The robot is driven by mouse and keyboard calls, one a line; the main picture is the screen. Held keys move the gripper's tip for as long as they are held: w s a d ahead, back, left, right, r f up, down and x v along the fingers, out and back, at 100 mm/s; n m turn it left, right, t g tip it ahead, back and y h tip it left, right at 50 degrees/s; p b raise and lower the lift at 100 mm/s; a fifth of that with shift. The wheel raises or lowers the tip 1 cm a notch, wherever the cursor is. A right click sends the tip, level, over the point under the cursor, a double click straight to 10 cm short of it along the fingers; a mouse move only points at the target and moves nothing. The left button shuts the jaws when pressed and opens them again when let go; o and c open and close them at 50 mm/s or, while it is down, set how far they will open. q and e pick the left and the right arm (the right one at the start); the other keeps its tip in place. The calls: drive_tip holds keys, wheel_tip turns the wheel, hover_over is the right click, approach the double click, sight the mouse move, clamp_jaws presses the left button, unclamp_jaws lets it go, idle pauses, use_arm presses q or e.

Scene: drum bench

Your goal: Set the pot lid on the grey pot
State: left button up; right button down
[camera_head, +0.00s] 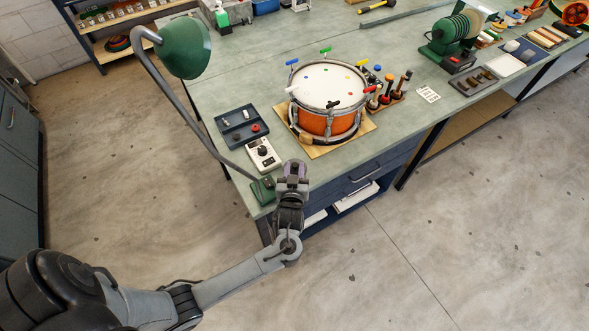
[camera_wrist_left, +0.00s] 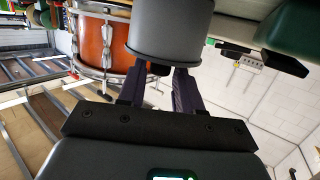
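In the left wrist view, which is upside down, a grey cylinder (camera_wrist_left: 170,30) with a wider rim fills the top middle. It looks like the grey pot. A small dark piece, which looks like the pot lid's knob (camera_wrist_left: 158,69), sits between my left fingertips and fills the gap. My left gripper (camera_head: 292,166) is at the bench's front corner, between the lamp base and the drum; its fingers also show in the wrist view (camera_wrist_left: 160,78). The gripper hides most of this spot from the head view. I cannot tell whether lid and pot touch. My right gripper is out of view.
An orange drum (camera_head: 328,122) stands on a wooden board just right of my left gripper. A green lamp (camera_head: 186,48), its base (camera_head: 263,190), a meter (camera_head: 263,154) and a blue tray (camera_head: 235,138) are close on the left. The bench behind the drum has free room.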

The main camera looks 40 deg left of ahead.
sight(295, 166)
use_arm(q)
drive_tip(key=shift+s+d+r+p, duration=0.15)
drive_tip(key=shift+s+d+p, duration=0.15)
drive_tip(key=shift+s+p, duration=0.1)
drive_tip(key=shift+p+v, duration=0.7)
drive_tip(key=shift+v, duration=0.3)
drive_tip(key=p+v, duration=0.4)
drive_tip(key=v, duration=0.4)
